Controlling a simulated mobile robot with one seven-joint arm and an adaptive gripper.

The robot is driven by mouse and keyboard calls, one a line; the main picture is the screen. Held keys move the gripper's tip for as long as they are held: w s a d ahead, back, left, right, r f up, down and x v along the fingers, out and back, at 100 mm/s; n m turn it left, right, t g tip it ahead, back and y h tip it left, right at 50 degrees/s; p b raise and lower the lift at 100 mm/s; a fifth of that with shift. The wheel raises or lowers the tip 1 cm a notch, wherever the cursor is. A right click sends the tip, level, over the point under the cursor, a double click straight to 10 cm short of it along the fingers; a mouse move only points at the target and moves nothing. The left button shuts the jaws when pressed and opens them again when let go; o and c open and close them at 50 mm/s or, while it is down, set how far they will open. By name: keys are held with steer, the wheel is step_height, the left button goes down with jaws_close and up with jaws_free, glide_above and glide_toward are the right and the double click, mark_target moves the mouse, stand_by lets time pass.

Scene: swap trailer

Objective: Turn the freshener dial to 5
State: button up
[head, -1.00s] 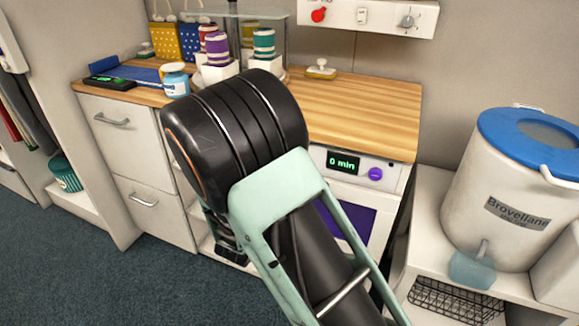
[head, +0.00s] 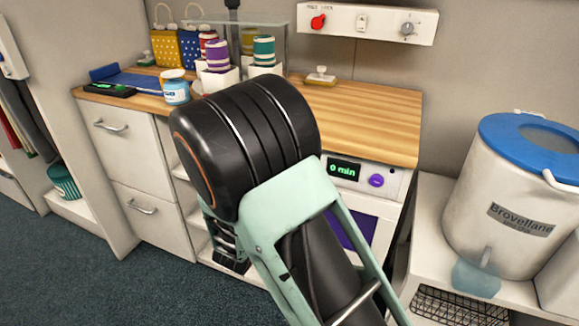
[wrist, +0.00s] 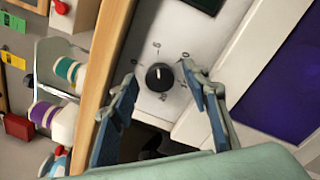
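A round black dial (wrist: 158,77) with a white pointer line sits on the white front panel (wrist: 178,25) in the wrist view. The pointer points roughly up in that picture. My gripper (wrist: 160,80) is open, with one blue-padded finger on each side of the dial. I cannot tell whether either pad touches it. In the head view my arm hides the dial. The panel there also bears a green "0 min" display (head: 343,169) and a purple knob (head: 376,180).
A wooden counter (head: 370,115) lies above the panel, holding spools, a blue-labelled jar (head: 176,90) and bags. A wall panel (head: 385,22) with knobs hangs above. A white bucket with a blue lid (head: 530,140) stands at the right.

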steer(key=v, duration=1.2)
steer(key=shift+r, duration=0.1)
